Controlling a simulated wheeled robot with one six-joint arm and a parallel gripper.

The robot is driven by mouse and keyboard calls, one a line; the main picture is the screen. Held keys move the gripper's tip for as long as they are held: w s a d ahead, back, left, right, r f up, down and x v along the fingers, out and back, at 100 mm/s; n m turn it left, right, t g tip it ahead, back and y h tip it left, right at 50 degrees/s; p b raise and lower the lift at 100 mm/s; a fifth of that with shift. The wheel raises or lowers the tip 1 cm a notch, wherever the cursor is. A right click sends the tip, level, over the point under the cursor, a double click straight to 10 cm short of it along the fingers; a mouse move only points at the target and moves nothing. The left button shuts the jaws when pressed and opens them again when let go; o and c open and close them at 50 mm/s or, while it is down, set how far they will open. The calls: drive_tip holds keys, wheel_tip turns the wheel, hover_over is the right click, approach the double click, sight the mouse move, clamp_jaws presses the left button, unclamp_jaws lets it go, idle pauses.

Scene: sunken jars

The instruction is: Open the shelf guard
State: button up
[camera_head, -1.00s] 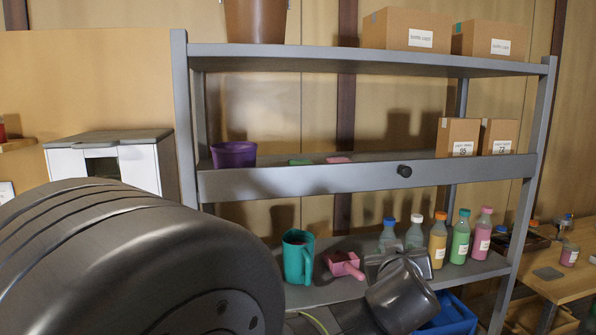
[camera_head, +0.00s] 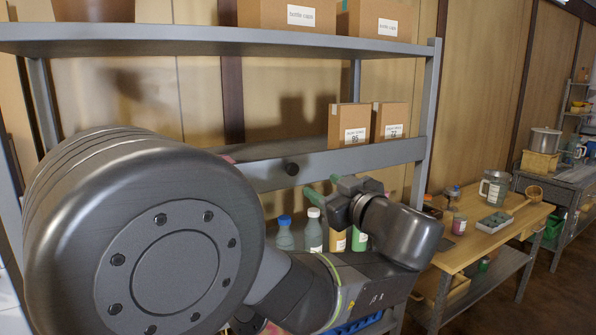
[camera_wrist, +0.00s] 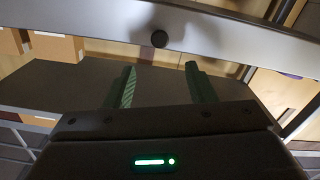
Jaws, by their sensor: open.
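My arm hides the guard's left part in the head view.
Two small labelled boxes (camera_head: 365,124) stand on the middle shelf behind the guard. Several bottles (camera_head: 313,230) stand on the shelf below, partly behind my arm. Larger boxes (camera_head: 290,17) sit on the top shelf. A wooden table (camera_head: 480,242) with jars stands to the right.

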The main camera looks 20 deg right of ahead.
sight(294, 171)
drive_tip(key=w, duration=0.4)
drive_tip(key=w+p, duration=0.1)
drive_tip(key=w, duration=0.6)
drive_tip(key=shift+w+a+p, duration=0.3)
drive_tip(key=shift+a+p, duration=0.1)
clamp_jaws()
